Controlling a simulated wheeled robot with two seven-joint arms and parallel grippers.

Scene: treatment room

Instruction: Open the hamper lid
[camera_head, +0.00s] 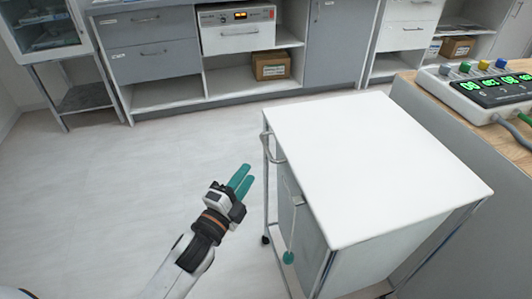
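A white wheeled cart with a flat white top (365,165) and a metal frame fills the right middle; I take it to be the hamper and its top the lid. The top lies flat and looks closed. A curved metal handle (272,147) is on its left side near the far corner. A small teal round piece (288,257) hangs on a thin rod at its left side. My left gripper (249,172) is left of the cart, apart from it. Its two teal fingers are slightly apart, with nothing between them. My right gripper is not in view.
A wooden-topped counter (408,88) with a device with green displays (485,90) stands close to the cart's right. Grey cabinets (155,62) and an open shelf with a cardboard box (271,65) line the back. The floor (120,170) at left is clear.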

